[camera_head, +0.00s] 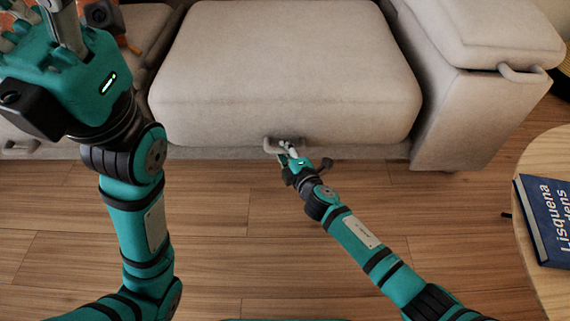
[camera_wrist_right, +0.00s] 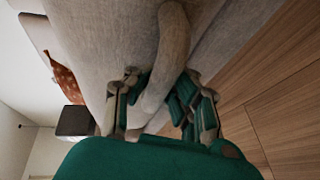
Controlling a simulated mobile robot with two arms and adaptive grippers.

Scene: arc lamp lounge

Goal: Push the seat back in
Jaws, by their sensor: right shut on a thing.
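The light beige seat (camera_head: 285,70) of the sofa juts out toward me in the head view. A fabric loop handle (camera_head: 270,146) is on the low front strip below the cushion. My right gripper (camera_head: 286,149) is at that handle, and in the right wrist view the handle (camera_wrist_right: 174,50) runs between the fingers (camera_wrist_right: 160,103), which are shut on it. My left gripper (camera_head: 58,15) is raised at the upper left of the head view, close to the camera. Its fingertips are cut off by the top edge, so its opening does not show.
A sofa arm with its own loop (camera_head: 522,74) stands right of the seat. A round wooden table (camera_head: 540,215) with a blue book (camera_head: 548,222) is at the right edge. The wooden floor (camera_head: 230,230) before the seat is clear. An orange patterned cushion (camera_wrist_right: 63,79) shows in the wrist view.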

